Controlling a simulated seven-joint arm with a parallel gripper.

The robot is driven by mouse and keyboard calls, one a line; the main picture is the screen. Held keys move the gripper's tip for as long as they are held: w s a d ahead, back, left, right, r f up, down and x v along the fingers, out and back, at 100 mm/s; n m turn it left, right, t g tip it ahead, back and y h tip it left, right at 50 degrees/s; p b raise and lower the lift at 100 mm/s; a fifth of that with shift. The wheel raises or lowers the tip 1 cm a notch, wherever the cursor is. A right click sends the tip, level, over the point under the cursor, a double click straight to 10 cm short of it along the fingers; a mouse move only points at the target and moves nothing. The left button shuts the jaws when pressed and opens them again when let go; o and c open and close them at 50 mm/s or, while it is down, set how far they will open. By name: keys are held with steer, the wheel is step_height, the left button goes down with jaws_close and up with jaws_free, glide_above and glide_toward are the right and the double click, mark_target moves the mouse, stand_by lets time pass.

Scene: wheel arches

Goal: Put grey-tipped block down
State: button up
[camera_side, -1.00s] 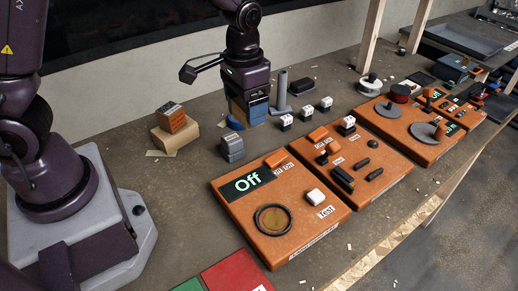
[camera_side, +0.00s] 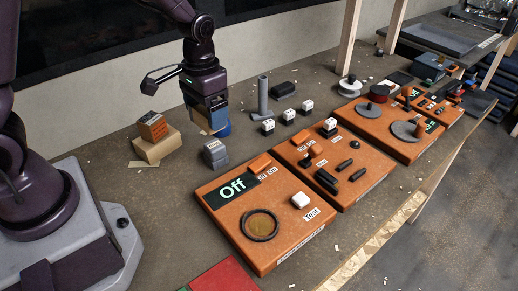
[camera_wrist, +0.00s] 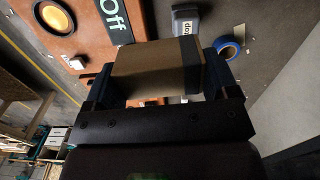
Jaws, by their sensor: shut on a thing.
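My gripper (camera_side: 207,100) is shut on the grey-tipped block (camera_wrist: 150,70). In the wrist view the block is a tan piece with a dark grey end, held between the two fingers. In the side view the tan part of the block (camera_side: 199,119) shows below the fingers, and the rest is largely hidden by them. It hangs close to the table, just left of a blue tape roll (camera_side: 223,128). I cannot tell whether it touches the table. The tape roll also shows in the wrist view (camera_wrist: 229,48).
A grey block (camera_side: 215,154) stands just in front. A tan block (camera_side: 157,147) with an orange block (camera_side: 152,127) on it stands to the left. A grey upright cylinder (camera_side: 263,97) is to the right. The orange "Off" panel (camera_side: 215,222) lies in front.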

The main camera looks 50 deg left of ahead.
steer(key=s+a+f, duration=0.1)
steer(key=s+f, duration=0.3)
steer(key=shift+m, duration=0.4)
steer(key=w+f, duration=0.1)
steer(key=w, duration=0.2)
steer(key=w+a+f, duration=0.1)
steer(key=w, duration=0.2)
steer(key=w+f, duration=0.1)
steer(key=w, duration=0.2)
steer(key=shift+w+a+f, duration=0.15)
steer(key=shift+a+f, duration=0.15)
steer(key=shift+f, duration=0.05)
glide_above(240, 153)
steer(key=f, duration=0.5)
steer(key=shift+s+d, duration=0.1)
steer(key=shift+s, duration=0.2)
steer(key=shift+w+f, duration=0.35)
steer(key=shift+f, duration=1.5)
